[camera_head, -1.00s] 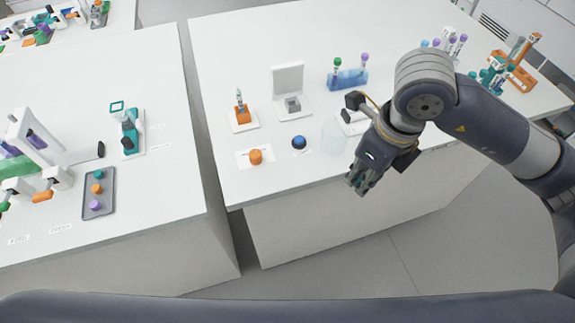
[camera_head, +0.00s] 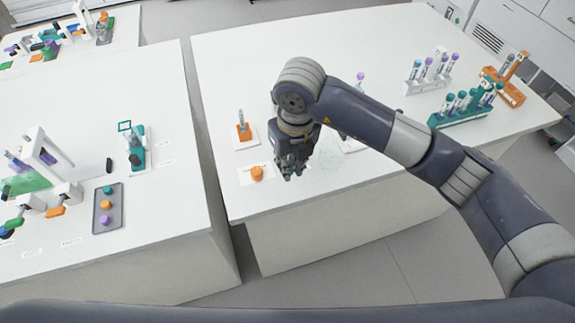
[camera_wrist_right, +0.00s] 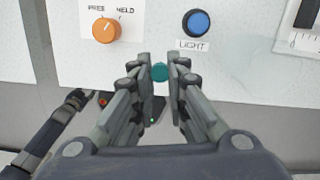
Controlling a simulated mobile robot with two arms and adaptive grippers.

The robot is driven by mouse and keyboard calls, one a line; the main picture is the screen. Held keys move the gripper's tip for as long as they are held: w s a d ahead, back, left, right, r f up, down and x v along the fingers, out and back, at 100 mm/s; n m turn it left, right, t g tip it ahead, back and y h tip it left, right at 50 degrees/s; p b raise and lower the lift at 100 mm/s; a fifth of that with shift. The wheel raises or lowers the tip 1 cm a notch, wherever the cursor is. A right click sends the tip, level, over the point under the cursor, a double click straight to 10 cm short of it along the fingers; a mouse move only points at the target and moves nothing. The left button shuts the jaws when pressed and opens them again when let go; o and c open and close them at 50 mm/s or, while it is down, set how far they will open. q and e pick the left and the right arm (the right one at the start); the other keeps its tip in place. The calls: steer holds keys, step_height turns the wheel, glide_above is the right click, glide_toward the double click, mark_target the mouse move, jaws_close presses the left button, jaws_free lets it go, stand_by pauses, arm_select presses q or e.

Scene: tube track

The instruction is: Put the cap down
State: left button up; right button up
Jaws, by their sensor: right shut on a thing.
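The teal cap (camera_wrist_right: 160,72) is between the fingertips of my right gripper (camera_wrist_right: 160,73) in the right wrist view. The gripper is shut on it. In the head view my right gripper (camera_head: 290,172) points down over the near edge part of the right-hand table, just right of the orange knob (camera_head: 257,173). The cap cannot be made out there. A dark arm with a gripper-like end (camera_wrist_right: 74,100), likely my left one, shows small at the left of the wrist view; its fingers are too small to read.
The orange knob also shows in the wrist view (camera_wrist_right: 106,30), left of a blue button (camera_wrist_right: 198,22) labelled LIGHT. An orange holder with a tube (camera_head: 244,132) stands behind the knob. A teal tube rack (camera_head: 465,112) stands at the right. The table's front edge (camera_head: 300,205) is close.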

steer(key=shift+w+a+f, duration=0.2)
steer(key=shift+a, duration=0.15)
step_height(320, 180, down, 3)
steer(key=shift+d+r+p, duration=0.1)
steer(key=shift+p, duration=0.8)
steer(key=shift+f+b, duration=0.35)
steer(key=shift+f, duration=0.05)
steer(key=o, duration=0.7)
steer(key=shift+r, duration=0.15)
